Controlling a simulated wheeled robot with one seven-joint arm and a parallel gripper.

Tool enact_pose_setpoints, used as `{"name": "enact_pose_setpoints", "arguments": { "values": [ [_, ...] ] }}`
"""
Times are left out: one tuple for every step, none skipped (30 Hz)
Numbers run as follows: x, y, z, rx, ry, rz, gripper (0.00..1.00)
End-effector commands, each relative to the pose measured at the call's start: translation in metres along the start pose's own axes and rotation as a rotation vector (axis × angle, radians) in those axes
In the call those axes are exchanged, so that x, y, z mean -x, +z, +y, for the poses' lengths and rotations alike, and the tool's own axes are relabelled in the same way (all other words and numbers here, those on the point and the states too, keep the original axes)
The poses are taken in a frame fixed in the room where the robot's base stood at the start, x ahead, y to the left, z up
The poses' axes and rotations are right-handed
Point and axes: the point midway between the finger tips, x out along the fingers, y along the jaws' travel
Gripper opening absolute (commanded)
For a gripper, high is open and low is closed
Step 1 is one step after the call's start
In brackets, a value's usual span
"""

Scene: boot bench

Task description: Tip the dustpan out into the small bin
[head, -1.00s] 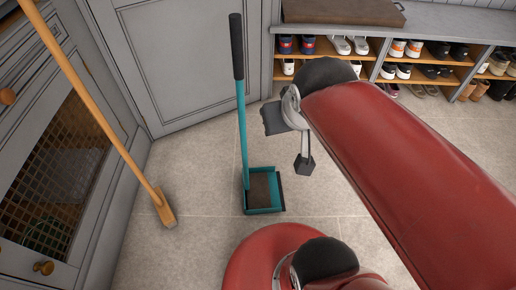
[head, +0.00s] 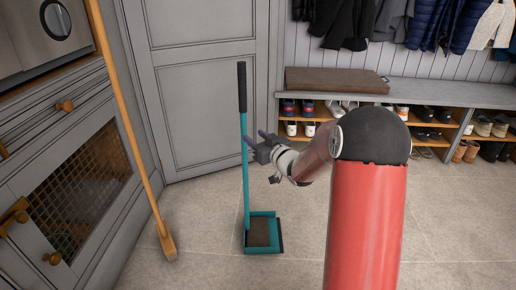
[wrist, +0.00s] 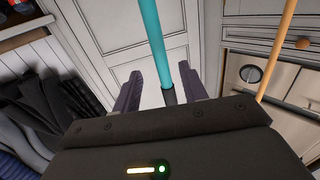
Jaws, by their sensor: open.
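The dustpan (head: 280,249) is a teal tray standing on the floor, with a tall teal pole (head: 245,180) ending in a black grip (head: 242,88). A brown patch (head: 259,232), seemingly dirt, lies in the tray. My gripper (head: 257,147) is open, beside the pole below the black grip. In the wrist view the pole (wrist: 155,45) and the end of its black grip (wrist: 168,97) appear between the two purple fingers (wrist: 160,88). I cannot tell whether any finger touches it. The small bin is not seen in these frames.
A wooden-handled broom (head: 130,135) leans by the grey cabinet (head: 85,160) at left. A grey door (head: 200,90) stands behind. A bench (head: 430,93) with shoe cubbies is at back right, with coats (head: 395,20) above. Tiled floor (head: 200,215) is open around the dustpan.

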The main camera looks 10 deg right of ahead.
Motion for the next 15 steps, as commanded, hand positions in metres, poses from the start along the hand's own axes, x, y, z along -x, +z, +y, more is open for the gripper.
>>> {"name": "enact_pose_setpoints", "arguments": {
  "values": [
    [-0.003, 0.001, 0.0, -0.002, -0.004, 0.004, 0.43],
    [-0.006, 0.0, -0.001, -0.002, -0.005, 0.005, 0.43],
    [-0.01, 0.0, -0.001, -0.002, -0.005, 0.006, 0.43],
    [-0.014, 0.0, -0.001, -0.002, -0.005, 0.005, 0.43],
    [-0.018, 0.0, -0.001, -0.002, -0.004, 0.005, 0.43],
    [-0.025, 0.0, -0.001, -0.002, -0.004, 0.005, 0.43],
    [-0.03, 0.0, -0.001, -0.002, -0.004, 0.005, 0.43],
    [-0.035, 0.0, -0.001, -0.002, -0.004, 0.005, 0.43],
    [-0.041, 0.0, -0.001, -0.002, -0.003, 0.004, 0.43],
    [-0.045, 0.0, -0.001, -0.002, -0.003, 0.004, 0.43],
    [-0.05, 0.0, -0.001, -0.002, -0.003, 0.004, 0.43],
    [-0.056, 0.0, -0.001, -0.001, -0.003, 0.003, 0.43],
    [-0.059, 0.0, -0.001, -0.001, -0.003, 0.003, 0.43],
    [-0.063, 0.0, -0.001, -0.001, -0.003, 0.004, 0.43],
    [-0.067, 0.0, -0.001, -0.002, -0.002, 0.003, 0.43]
  ]
}}
